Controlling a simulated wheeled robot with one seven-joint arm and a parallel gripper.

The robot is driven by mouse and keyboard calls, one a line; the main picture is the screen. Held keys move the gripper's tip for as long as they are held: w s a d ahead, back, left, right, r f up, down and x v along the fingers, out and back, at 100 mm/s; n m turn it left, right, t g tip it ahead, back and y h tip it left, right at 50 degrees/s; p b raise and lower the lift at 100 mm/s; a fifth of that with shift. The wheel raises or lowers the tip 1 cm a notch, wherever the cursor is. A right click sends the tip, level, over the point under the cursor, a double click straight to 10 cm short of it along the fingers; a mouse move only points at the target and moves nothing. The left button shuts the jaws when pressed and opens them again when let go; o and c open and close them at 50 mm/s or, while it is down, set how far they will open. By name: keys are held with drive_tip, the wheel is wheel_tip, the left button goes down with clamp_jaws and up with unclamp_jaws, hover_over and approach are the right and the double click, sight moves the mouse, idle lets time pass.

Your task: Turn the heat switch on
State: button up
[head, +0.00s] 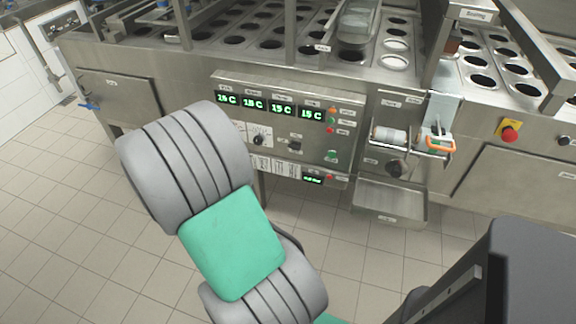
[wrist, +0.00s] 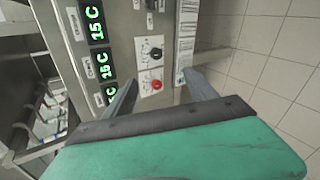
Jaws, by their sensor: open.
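The control panel (head: 225,82) with green temperature displays is on the front of the steel machine. In the wrist view, a white plate on the panel carries a black knob (wrist: 155,53) and a red knob (wrist: 156,84). The labels are too small to read, so I cannot tell which one is the heat switch. My gripper (wrist: 160,77) is open and empty, with its fingers apart on either side of the red knob in the picture. I cannot tell whether they touch it. In the head view, the black knob (head: 259,138) shows, while my arm hides the gripper and the red knob.
Another black switch (head: 295,146) and coloured lights are further right on the panel. A steel tray (head: 390,205) juts out at right, below a shelf holding an orange-and-white device (head: 438,143). A red emergency button (head: 510,133) is far right. The tiled floor in front is clear.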

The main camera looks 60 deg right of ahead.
drive_tip(key=s+d+f+n+g+h+b, duration=0.1)
drive_tip(key=s+d+f+n+h+b, duration=0.2)
drive_tip(key=s+d+f+n, duration=0.35)
drive_tip(key=n+t+h+b, duration=0.1)
drive_tip(key=n+h+b, duration=0.25)
drive_tip(key=n, duration=0.55)
approach(293, 149)
drive_tip(key=d+p, duration=0.1)
drive_tip(key=d, duration=0.5)
drive_tip(key=w+d, duration=0.1)
drive_tip(key=d, duration=0.2)
drive_tip(key=shift+w+d, duration=0.1)
drive_tip(key=shift+c, duration=0.5)
drive_tip(key=c, duration=1.3)
